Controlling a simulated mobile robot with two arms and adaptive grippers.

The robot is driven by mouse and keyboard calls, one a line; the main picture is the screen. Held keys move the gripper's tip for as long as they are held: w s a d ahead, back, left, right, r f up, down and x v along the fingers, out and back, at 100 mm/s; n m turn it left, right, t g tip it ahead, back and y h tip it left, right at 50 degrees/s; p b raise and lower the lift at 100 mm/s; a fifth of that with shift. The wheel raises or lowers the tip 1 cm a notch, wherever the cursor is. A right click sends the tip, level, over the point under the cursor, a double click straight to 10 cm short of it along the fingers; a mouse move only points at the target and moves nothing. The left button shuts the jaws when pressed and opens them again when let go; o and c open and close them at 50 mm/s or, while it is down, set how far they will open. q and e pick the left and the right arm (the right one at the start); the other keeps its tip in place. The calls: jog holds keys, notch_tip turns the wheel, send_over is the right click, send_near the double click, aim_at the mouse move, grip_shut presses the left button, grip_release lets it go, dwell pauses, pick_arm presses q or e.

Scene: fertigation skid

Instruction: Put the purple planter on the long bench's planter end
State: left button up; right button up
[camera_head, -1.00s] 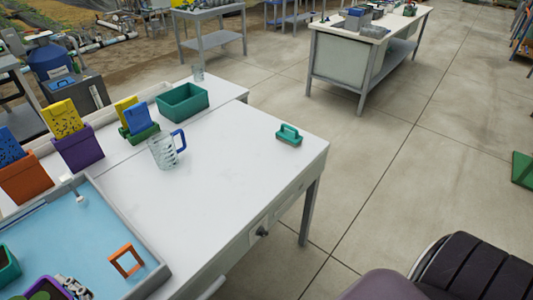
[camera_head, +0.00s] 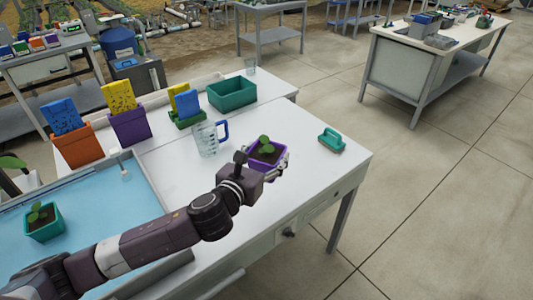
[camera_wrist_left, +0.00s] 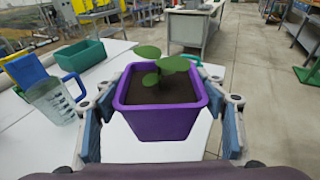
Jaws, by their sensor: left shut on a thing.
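The purple planter (camera_head: 263,160), with soil and a green seedling, is upright in my left gripper (camera_head: 272,170) near the right end of the long white bench (camera_head: 300,185). In the left wrist view the planter (camera_wrist_left: 162,122) sits between the two fingers, which are shut on its sides. I cannot tell whether its base touches the bench top. My right gripper is not in view.
A measuring jug (camera_head: 206,139) with a blue handle stands left of the planter. A green bin (camera_head: 232,93) stands behind. A blue tray (camera_head: 100,215) holds another potted seedling (camera_head: 43,221). Bare bench lies in front of the brush.

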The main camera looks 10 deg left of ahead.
pick_arm(q)
jog(key=w+a+r+m+h, duration=0.1)
jog(key=w+a+r, duration=0.4)
jog(key=w+r, duration=0.1)
jog(key=shift+f+b, duration=0.95)
jog(key=shift+f, duration=8.7)
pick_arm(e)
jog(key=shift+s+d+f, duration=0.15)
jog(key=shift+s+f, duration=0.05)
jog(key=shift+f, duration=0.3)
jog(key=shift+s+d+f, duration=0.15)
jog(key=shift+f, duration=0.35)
pick_arm(q)
jog(key=shift+f, duration=0.1)
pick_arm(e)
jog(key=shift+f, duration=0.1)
pick_arm(q)
jog(key=o, duration=1.2)
jog(key=shift+o, duration=0.6)
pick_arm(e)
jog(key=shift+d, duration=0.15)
pick_arm(q)
jog(key=shift+s, duration=0.15)
